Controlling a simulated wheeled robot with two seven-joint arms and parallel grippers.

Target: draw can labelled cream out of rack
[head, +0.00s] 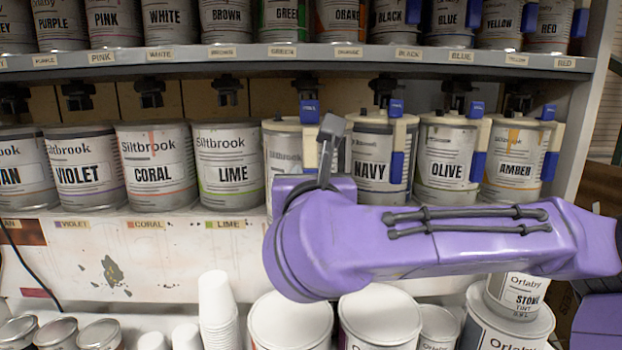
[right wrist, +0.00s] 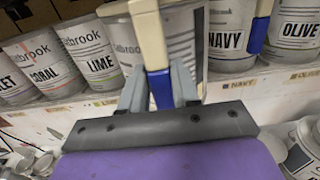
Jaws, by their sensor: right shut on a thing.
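A can (head: 283,150) stands on the middle shelf between the LIME and NAVY cans; in the right wrist view it is the can (right wrist: 186,35) straight ahead. Its colour name is hidden behind my right arm and gripper, so I cannot read whether it says cream. A beige and blue upright handle (right wrist: 150,35) is on its front. My right gripper (right wrist: 158,90) is shut on this handle, one grey finger on each side. In the head view my purple right wrist covers the can's lower part. My left gripper is not in view.
The LIME can (head: 228,165) stands close on the left and the NAVY can (head: 370,160) close on the right. OLIVE (head: 447,160) and AMBER (head: 515,160) follow. The upper shelf edge (head: 190,57) runs above. White cups (head: 216,300) and lidded tubs (head: 290,320) stand below.

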